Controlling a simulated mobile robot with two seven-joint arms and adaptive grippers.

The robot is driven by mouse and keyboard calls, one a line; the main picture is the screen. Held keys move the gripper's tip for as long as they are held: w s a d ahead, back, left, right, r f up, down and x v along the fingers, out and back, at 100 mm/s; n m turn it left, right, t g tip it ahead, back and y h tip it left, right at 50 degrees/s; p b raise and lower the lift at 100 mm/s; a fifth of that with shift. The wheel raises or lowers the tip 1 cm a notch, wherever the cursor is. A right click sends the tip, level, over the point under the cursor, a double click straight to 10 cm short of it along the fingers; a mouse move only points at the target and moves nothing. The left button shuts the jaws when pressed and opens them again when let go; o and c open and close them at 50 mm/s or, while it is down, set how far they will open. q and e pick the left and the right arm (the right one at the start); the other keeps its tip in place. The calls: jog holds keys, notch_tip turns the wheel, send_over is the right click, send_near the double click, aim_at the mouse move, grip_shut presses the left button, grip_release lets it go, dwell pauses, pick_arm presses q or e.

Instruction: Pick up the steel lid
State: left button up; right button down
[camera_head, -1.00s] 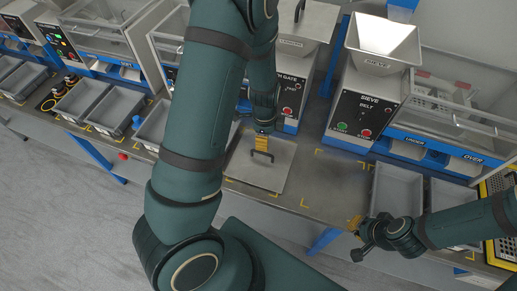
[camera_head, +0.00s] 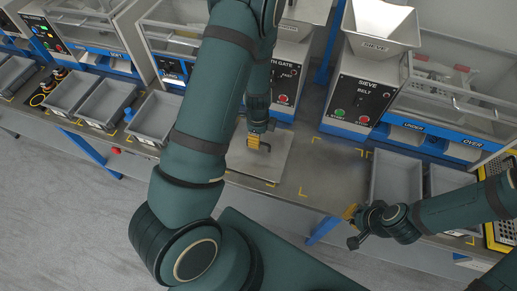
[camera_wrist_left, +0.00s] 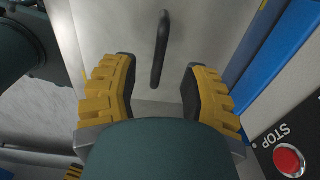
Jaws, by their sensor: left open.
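The steel lid (camera_head: 277,162) is a flat grey square plate with a dark bar handle. It lies on the bench in front of the gate machine, partly hidden by my left arm. My left gripper (camera_head: 258,141) is at the handle, its yellow fingers pointing down. In the left wrist view the gripper (camera_wrist_left: 160,82) is open and empty, its two fingers apart. The lid's handle (camera_wrist_left: 160,48) lies between the finger line, just beyond the tips, with the lid's surface (camera_wrist_left: 112,25) behind it. My right gripper (camera_head: 350,212) is over the bench's front edge, away from the lid.
The sieve machine (camera_head: 362,95) stands right of the lid, with a grey bin (camera_head: 396,180) below its chutes. Several grey bins (camera_head: 152,118) stand to the left. A red stop button (camera_wrist_left: 289,162) is near the left gripper. The bench between lid and right bin is clear.

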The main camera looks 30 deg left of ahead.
pick_arm(q)
notch_tip(320, 180, down, 4)
jog(key=shift+d+b, duration=0.15)
jog(key=shift+b, duration=0.15)
grip_shut()
jog(key=shift+r, duration=0.15)
